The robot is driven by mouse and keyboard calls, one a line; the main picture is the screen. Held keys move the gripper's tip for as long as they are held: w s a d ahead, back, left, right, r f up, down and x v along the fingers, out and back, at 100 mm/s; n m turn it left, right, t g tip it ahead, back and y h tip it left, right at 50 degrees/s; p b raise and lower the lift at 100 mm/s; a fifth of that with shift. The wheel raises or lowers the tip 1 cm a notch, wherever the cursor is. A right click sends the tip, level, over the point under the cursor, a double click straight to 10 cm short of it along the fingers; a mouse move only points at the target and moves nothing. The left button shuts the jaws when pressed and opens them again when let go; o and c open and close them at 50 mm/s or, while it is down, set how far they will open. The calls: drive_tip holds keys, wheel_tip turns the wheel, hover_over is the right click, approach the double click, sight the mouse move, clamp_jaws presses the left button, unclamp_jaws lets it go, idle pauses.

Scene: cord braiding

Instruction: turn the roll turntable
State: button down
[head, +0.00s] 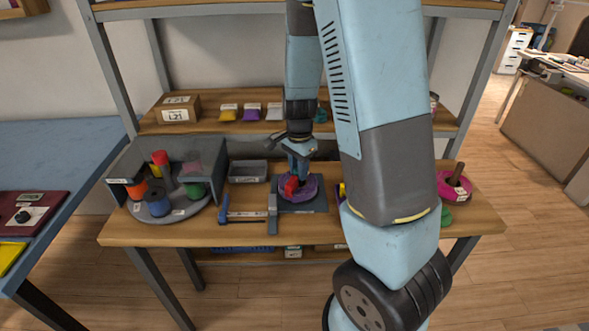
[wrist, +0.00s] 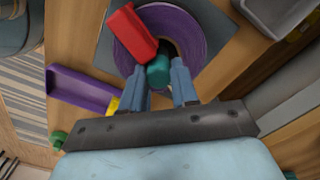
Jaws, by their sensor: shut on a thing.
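A round grey turntable (head: 166,219) stands at the left of the bench. It carries orange, red, blue and green rolls, partly under a grey hood (head: 125,168). My gripper (head: 299,172) is well to its right, over a purple roll (head: 311,188) on a dark square plate (head: 314,207). The purple roll also shows in the wrist view (wrist: 190,25). A red block (wrist: 132,37) lies over the roll. A teal cylinder (wrist: 158,72) sits between my fingertips (wrist: 162,84), which are shut on it. The fingers partly hide the roll's near side.
A blue clamp-like bar (head: 245,214) lies between turntable and plate. A grey bin (head: 248,171) stands behind it. A pink roll (head: 453,184) is at the right end. A shelf with a box (head: 178,108) and small packets runs behind. My arm hides the bench's right middle.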

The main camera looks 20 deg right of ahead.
drive_tip(key=shift+w+a+r+n, duration=0.1)
drive_tip(key=shift+w+n, duration=0.1)
drive_tip(key=shift+n, duration=1.4)
drive_tip(key=shift+w+a+r+n, duration=0.1)
drive_tip(key=shift+w+n, duration=0.1)
drive_tip(key=shift+n, duration=4.3)
drive_tip(key=shift+n, duration=0.4)
drive_tip(key=c, duration=0.9)
unclamp_jaws()
drive_tip(key=shift+s+f, duration=0.1)
drive_tip(key=shift+f, duration=0.05)
wheel_tip(320, 180, up, 14)
drive_tip(key=shift+f, duration=0.15)
